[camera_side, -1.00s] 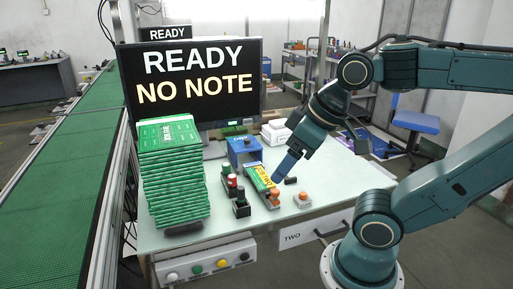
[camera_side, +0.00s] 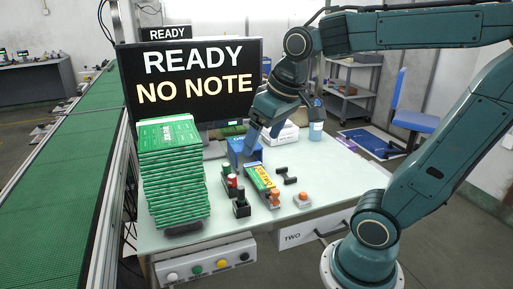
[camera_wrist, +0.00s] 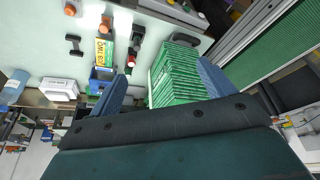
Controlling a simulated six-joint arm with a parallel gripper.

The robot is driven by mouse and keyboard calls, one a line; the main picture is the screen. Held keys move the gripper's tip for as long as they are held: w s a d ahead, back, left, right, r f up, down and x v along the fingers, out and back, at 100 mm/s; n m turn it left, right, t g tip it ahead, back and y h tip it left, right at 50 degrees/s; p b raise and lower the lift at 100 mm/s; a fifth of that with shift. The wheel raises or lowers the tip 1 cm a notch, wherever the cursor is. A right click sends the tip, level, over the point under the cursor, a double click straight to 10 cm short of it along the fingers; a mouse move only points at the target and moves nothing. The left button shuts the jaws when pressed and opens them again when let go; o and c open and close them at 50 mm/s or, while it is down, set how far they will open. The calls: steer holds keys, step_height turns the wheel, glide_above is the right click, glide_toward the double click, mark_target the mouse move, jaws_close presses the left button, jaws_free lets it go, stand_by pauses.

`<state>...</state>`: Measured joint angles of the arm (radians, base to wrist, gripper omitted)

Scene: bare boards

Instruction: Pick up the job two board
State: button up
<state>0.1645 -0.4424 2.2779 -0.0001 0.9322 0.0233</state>
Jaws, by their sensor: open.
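The job two board (camera_side: 261,178), a yellow and green board with dark lettering, lies on the pale table between small fixtures. It also shows in the wrist view (camera_wrist: 104,52), upper left. My gripper (camera_side: 263,138) is open and empty, raised above the table behind the board, near the blue box (camera_side: 238,148). In the wrist view my gripper (camera_wrist: 162,72) has its two blue fingers wide apart. The board lies outside the gap between them, to the left.
A tall stack of green boards (camera_side: 172,180) stands on the table's left; in the wrist view it appears between my fingers. A red-topped post (camera_side: 232,182), a black post (camera_side: 241,205) and orange buttons (camera_side: 302,198) stand near the board. The monitor (camera_side: 190,80) reads "READY NO NOTE".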

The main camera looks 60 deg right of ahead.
steer(key=w+d+f+m+g, duration=0.25)
steer(key=w+d, duration=0.35)
steer(key=d, duration=0.3)
steer(key=w+d+f+m+g, duration=0.15)
steer(key=w+d+f, duration=0.25)
steer(key=w+d, duration=0.4)
steer(key=d+f+m, duration=0.2)
steer(key=d+f, duration=0.5)
steer(key=d, duration=0.3)
steer(key=shift+s+d+f+m+y, duration=0.15)
steer(key=shift+s+m+y, duration=0.15)
steer(key=shift+m, duration=0.1)
steer(key=shift+f, duration=0.1)
glide_above(259, 175)
steer(key=shift+w+d+f, duration=0.1)
steer(key=shift+d+f, duration=0.05)
steer(key=shift+f, duration=1.95)
steer(key=shift+w+d+f, duration=0.1)
steer(key=shift+f, duration=2)
steer(key=shift+s+a+f, duration=0.1)
steer(key=shift+a+f, duration=0.05)
steer(key=shift+f, duration=2.4)
steer(key=shift+f, duration=0.25)
